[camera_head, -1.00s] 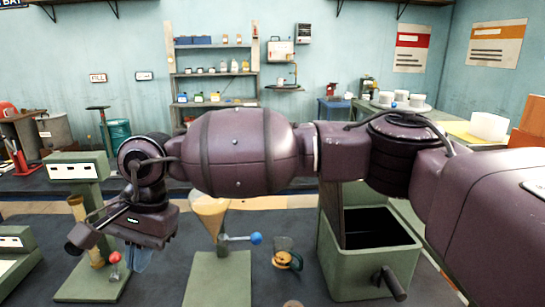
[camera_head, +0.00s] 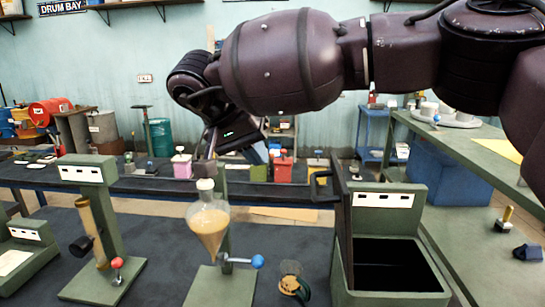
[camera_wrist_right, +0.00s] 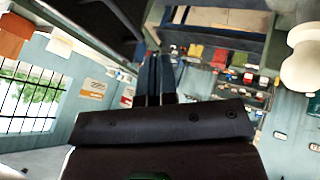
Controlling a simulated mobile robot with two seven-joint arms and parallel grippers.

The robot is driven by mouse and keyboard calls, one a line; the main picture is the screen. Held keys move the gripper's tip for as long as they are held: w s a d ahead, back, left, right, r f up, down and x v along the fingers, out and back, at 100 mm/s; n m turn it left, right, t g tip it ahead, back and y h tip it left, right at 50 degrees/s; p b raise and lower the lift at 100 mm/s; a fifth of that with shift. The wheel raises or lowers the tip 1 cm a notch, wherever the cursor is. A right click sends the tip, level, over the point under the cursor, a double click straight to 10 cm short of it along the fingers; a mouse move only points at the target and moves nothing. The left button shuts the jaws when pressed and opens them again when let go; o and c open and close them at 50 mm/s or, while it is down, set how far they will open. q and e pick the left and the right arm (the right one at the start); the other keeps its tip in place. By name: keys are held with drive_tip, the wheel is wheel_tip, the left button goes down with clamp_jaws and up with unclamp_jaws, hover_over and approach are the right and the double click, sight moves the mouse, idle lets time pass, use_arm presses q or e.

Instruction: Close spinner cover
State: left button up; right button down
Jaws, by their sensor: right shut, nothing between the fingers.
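The spinner appears to be the green open-topped box (camera_head: 390,297) at right of centre in the head view, with a dark, empty-looking interior. Its cover (camera_head: 341,225) stands upright at the box's left side, open, with a dark handle (camera_head: 321,178) on its outer side. My left gripper is not in view.
A stoppered flask of tan liquid (camera_head: 209,225) stands on a green stand left of the cover. Its white stopper seems to show in the wrist view (camera_wrist_right: 305,60). A tube stand (camera_head: 100,215) is at left.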

drive_tip(key=w+d+f+p, duration=0.2)
drive_tip(key=w+d+f, duration=0.1)
drive_tip(key=d+f, duration=0.4)
drive_tip(key=shift+d, duration=0.45)
drive_tip(key=shift+w, duration=0.1)
drive_tip(key=shift+d+r, duration=0.1)
drive_tip(key=shift+d, duration=0.05)
